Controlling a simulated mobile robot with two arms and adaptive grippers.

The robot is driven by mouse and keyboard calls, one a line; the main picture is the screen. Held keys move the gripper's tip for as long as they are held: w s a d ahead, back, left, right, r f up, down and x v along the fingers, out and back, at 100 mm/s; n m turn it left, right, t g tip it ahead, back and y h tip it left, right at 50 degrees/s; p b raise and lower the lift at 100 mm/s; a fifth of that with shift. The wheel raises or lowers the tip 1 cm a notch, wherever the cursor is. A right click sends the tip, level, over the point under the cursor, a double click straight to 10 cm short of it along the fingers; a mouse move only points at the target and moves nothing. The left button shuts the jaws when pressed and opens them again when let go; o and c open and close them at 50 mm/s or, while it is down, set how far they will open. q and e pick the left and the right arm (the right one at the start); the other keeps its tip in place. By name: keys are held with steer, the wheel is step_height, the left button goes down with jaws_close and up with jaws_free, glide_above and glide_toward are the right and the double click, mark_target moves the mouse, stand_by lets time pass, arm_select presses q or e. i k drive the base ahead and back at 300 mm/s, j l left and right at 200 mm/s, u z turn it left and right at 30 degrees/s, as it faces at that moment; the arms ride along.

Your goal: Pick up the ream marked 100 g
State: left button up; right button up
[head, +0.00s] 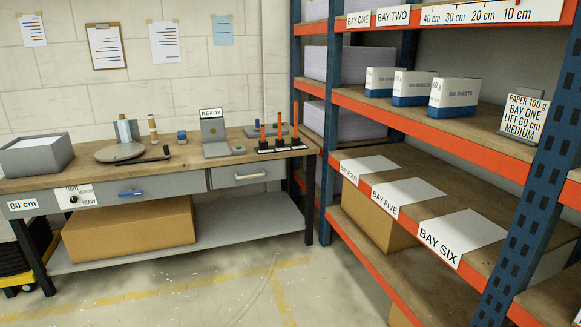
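Three white and dark blue paper reams stand in a row on the middle shelf of the rack: a left ream (379,82), a middle ream (411,88) and a right ream (453,98). Each has small weight print on its narrow side, too small to tell surely which reads 100 g. A card (522,118) to their right reads "PAPER 100 g, BAY ONE, LIFT 60 cm, MEDIUM". Neither of my grippers is in view.
The orange-edged shelf (440,134) has bare board around the reams. Blue uprights (525,190) flank the rack. Below are bays with pale sheets (464,228) and a cardboard box (375,215). The workbench (190,165) at left holds tools. The floor between is clear.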

mark_target(379, 81)
steer(key=i+z, duration=0.25)
steer(key=i, duration=0.2)
steer(key=i+j+z, duration=0.25)
steer(key=i, duration=0.2)
steer(key=i+j+z, duration=0.25)
steer(key=i, duration=0.2)
steer(key=i+j+z, duration=0.3)
steer(key=i, duration=0.15)
